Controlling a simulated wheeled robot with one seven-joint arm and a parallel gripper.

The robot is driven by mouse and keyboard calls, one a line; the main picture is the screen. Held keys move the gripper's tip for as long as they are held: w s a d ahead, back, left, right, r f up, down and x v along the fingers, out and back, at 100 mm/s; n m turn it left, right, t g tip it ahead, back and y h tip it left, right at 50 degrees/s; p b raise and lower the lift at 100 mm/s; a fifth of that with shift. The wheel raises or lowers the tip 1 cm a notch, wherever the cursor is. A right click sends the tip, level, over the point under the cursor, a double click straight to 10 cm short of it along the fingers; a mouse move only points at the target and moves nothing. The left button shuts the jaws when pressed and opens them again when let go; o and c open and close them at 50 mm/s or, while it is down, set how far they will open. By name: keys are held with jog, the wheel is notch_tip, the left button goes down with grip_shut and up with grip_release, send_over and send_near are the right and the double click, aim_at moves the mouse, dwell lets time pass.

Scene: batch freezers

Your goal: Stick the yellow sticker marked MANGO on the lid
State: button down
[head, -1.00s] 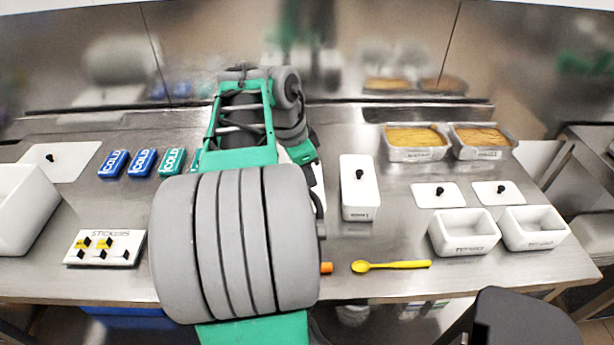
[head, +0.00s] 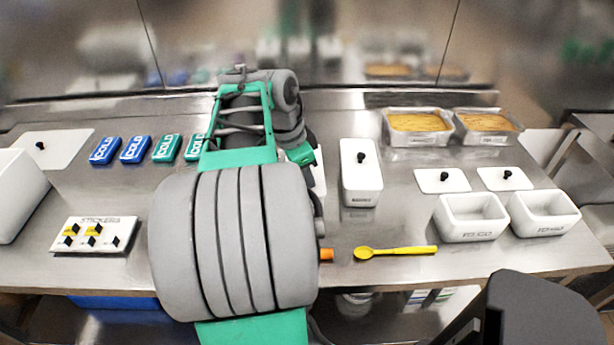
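A white sticker board (head: 95,221) headed STICKERS lies at the front left of the counter. It bears small yellow stickers (head: 95,229) and dark tabs; their print is too small to read. A closed white tub with a black-knobbed lid (head: 361,158) stands right of my arm; its front label is too blurred to read. Two smaller white lids with black knobs, a left one (head: 442,181) and a right one (head: 503,179), lie behind two open tubs. A large white lid (head: 55,150) lies at the far left. My gripper cannot be seen; my grey and green arm fills the centre.
Blue and green COLD packs (head: 136,149) lie at the back left. Two open white tubs (head: 470,236) and two metal pans of yellow-orange food (head: 418,143) stand at the right. A yellow spoon (head: 396,252) lies near the front edge. My arm hides the counter's middle.

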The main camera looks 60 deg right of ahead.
jog(key=shift+f+b, duration=0.35)
dwell(0.5)
jog(key=c, duration=2.2)
grip_release()
jog(key=c, duration=1.6)
grip_release()
jog(key=shift+o, duration=0.2)
jog(key=o, duration=0.5)
jog(key=shift+r, duration=0.15)
jog(key=shift+r+p, duration=2.9)
jog(key=shift+r, duration=0.5)
